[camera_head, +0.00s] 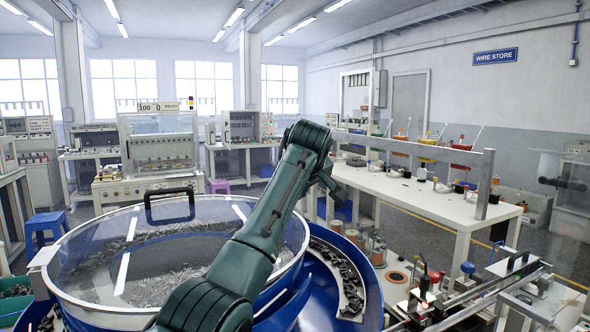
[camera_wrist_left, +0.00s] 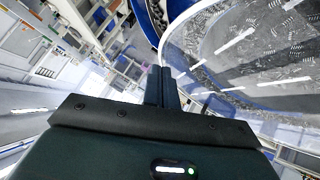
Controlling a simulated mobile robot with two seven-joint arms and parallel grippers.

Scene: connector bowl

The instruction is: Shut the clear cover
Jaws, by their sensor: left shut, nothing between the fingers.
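The clear cover (camera_head: 90,250) is a round transparent sheet with a pale rim and a black handle (camera_head: 170,192) at its far side. It lies roughly level across the top of the blue bowl (camera_head: 285,310), and metal connectors show through it. I cannot tell whether its rim touches the bowl all around. My left arm crosses in front of the cover's right part. In the left wrist view, my left gripper (camera_wrist_left: 162,75) is shut and empty, beside the edge of the cover (camera_wrist_left: 230,88). My right gripper is not in view.
A blue curved track (camera_head: 350,282) with dark parts runs along the bowl's right side. A rail fixture (camera_head: 470,300) stands at the lower right. A long white bench (camera_head: 425,200) with bottles is behind it. A blue stool (camera_head: 46,228) stands at the left.

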